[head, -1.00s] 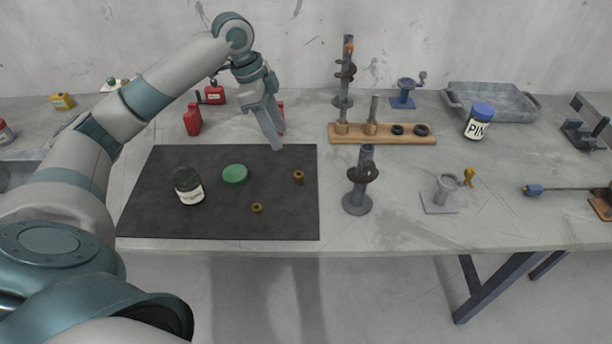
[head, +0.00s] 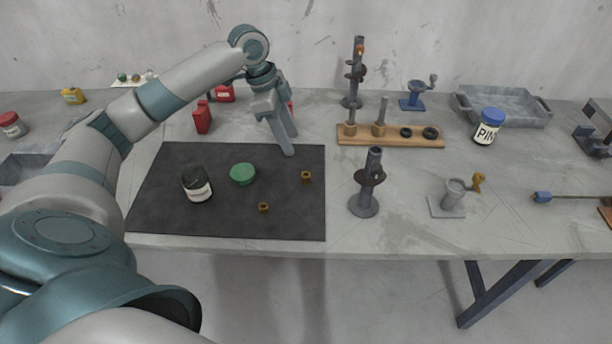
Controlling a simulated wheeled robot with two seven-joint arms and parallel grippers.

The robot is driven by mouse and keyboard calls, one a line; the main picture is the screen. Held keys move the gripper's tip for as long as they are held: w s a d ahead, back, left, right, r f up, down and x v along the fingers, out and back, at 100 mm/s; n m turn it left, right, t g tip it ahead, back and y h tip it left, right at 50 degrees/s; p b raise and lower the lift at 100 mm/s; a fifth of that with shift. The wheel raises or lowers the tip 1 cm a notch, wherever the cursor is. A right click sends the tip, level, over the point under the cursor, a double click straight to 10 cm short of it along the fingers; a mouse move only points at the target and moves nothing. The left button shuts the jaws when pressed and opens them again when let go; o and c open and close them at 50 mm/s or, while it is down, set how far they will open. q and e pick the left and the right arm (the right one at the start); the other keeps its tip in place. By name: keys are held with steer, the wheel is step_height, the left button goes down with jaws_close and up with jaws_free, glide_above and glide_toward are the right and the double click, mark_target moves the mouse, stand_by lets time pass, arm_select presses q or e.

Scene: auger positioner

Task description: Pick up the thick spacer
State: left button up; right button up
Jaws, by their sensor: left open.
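Two small brass spacers lie on the dark mat (head: 225,217). The taller one, which looks like the thick spacer (head: 306,177), stands near the mat's right edge. A shorter brass spacer (head: 263,208) lies nearer the mat's front edge. My left gripper (head: 287,152) is open with its fingers pointing down, above the back right of the mat. It is behind and a little left of the taller spacer, apart from it, with nothing visible between the fingers. My right gripper is out of view.
A grey post stand (head: 364,205) stands right of the mat. A wooden rack (head: 390,141) is behind it. The mat around the taller spacer is clear.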

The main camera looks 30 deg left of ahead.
arm_select(q)
steer(key=p, duration=0.2)
glide_above(305, 175)
steer(key=a, duration=0.2)
steer(key=f, duration=0.7)
steer(key=shift+s, duration=0.2)
steer(key=shift+d+f+p, duration=0.25)
steer(key=shift+f+p, duration=0.15)
steer(key=shift+f, duration=0.2)
steer(key=p+x, duration=0.1)
steer(key=x, duration=0.2)
steer(key=shift+s+d, duration=0.1)
steer(key=shift+f, duration=0.4)
jaws_close()
